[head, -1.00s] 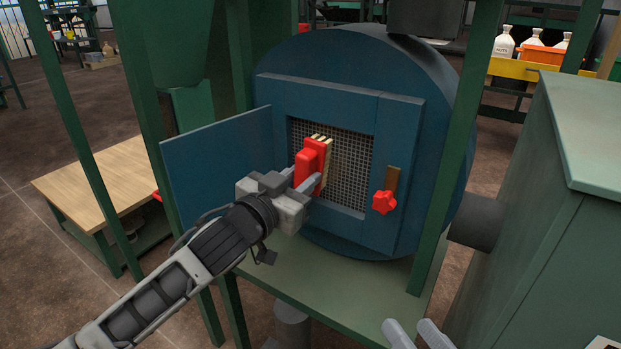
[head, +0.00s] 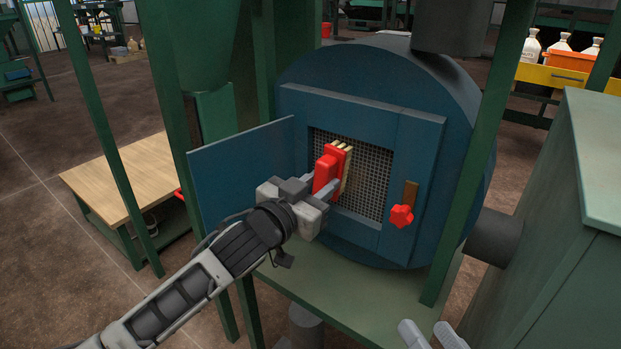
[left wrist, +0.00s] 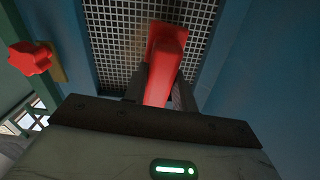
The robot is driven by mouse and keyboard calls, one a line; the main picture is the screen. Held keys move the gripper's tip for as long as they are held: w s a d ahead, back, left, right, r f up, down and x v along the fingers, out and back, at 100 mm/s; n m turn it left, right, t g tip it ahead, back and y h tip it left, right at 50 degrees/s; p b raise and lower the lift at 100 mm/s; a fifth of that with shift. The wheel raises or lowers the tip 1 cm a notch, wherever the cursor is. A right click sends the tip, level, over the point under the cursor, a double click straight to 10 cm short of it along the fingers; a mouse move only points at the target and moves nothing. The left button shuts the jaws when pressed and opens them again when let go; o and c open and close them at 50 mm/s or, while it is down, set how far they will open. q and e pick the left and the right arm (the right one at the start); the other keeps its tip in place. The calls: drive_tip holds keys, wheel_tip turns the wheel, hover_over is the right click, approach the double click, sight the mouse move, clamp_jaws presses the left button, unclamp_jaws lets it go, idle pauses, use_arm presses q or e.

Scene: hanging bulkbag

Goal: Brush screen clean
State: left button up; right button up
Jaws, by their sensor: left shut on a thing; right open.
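The mesh screen (head: 375,185) sits in a square opening in the blue round housing (head: 460,110). It also shows in the left wrist view (left wrist: 112,55). My left gripper (head: 322,195) is shut on the handle of a red brush (head: 327,168), which has pale bristles. The brush is in front of the left part of the screen, bristles toward the mesh; I cannot tell whether they touch it. The brush also shows in the left wrist view (left wrist: 166,60). My right gripper (head: 430,332) is open and empty at the bottom edge, with only its fingertips visible.
The blue door (head: 240,165) stands open left of the screen. A red star knob (head: 401,216) is on the right of the frame. Green posts (head: 470,160) flank the housing. A green cabinet (head: 560,240) stands at right, a wooden-topped table (head: 130,180) at left.

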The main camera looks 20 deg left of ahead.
use_arm(q)
drive_tip(key=s+d+p, duration=0.1)
drive_tip(key=s+d, duration=0.1)
drive_tip(key=d, duration=0.3)
drive_tip(key=shift+d, duration=0.4)
drive_tip(key=shift+s, duration=0.15)
drive_tip(key=shift+p+v, duration=1.15)
drive_tip(key=shift+v, duration=1.8)
drive_tip(key=shift+a, duration=0.1)
drive_tip(key=shift+p+v, duration=0.6)
drive_tip(key=shift+v, duration=0.85)
drive_tip(key=shift+r, duration=0.1)
